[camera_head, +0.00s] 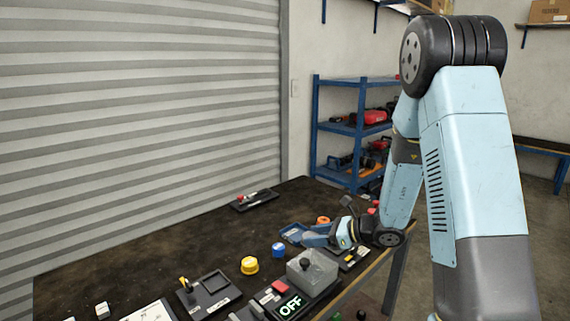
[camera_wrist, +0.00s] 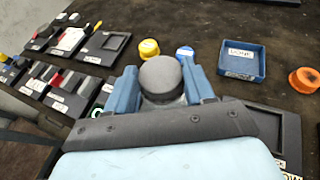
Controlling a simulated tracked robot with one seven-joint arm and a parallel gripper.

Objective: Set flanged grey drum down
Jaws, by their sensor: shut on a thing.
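The grey drum (camera_wrist: 160,76) is between the blue fingers of my gripper (camera_wrist: 162,88) in the wrist view. Its round dark grey top faces the camera. Its lower part and flange are hidden, so I cannot tell whether it touches the table. My gripper (camera_head: 312,238) shows low over the right part of the table in the head view, where I cannot make out the drum.
The dark table (camera_head: 150,250) holds a yellow pot (camera_head: 249,265), a blue pot (camera_head: 278,250), a blue tray (camera_wrist: 241,60) and an orange pot (camera_wrist: 304,80). A grey box with a black knob (camera_head: 305,264) stands in front.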

